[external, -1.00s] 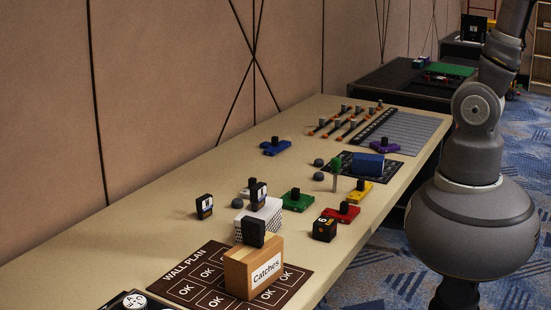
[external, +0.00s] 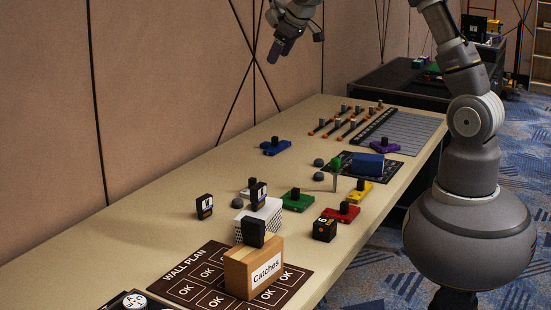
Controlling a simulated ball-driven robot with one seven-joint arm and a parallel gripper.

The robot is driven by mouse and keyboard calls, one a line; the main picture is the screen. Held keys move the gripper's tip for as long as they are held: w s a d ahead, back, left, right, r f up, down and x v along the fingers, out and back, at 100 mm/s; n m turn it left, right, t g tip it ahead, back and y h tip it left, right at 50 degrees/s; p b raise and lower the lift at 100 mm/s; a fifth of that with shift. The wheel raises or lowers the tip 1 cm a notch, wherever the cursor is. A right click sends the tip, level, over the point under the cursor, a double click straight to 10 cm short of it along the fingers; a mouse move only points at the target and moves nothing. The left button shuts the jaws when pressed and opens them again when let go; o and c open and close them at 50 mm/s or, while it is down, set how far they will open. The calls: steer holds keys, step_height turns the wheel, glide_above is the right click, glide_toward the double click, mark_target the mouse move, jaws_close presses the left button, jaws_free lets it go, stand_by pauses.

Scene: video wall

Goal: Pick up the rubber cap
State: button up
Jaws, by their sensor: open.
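I cannot tell for sure which thing is the rubber cap. Small round dark caps lie on the table: one near the middle (external: 318,162) and one just in front of it (external: 319,176). Both are left of the black mat that bears a blue block. My gripper (external: 280,49) is at the top of the picture, high above the far left part of the table, fingers pointing down. It is open and nothing shows between the fingers. It is well apart from the caps.
Blue (external: 275,147), green (external: 297,199), yellow (external: 360,191) and red (external: 341,213) knobbed pieces lie around. A "Catches" box (external: 253,272) stands in front. The table's left side is clear.

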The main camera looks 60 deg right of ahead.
steer(key=s+d+f+g, duration=0.2)
steer(key=d+f, duration=0.1)
steer(key=f, duration=0.7)
steer(key=s+d+f+g, duration=0.2)
steer(key=d+f, duration=0.1)
steer(key=f, duration=0.7)
steer(key=g+y, duration=0.1)
steer(key=g, duration=0.1)
glide_above(318, 173)
step_height(318, 173, down, 10)
steer(key=shift+s+f, duration=0.15)
step_height(318, 173, down, 8)
steer(key=b, duration=0.3)
steer(key=shift+b, duration=0.4)
steer(key=c, duration=1.1)
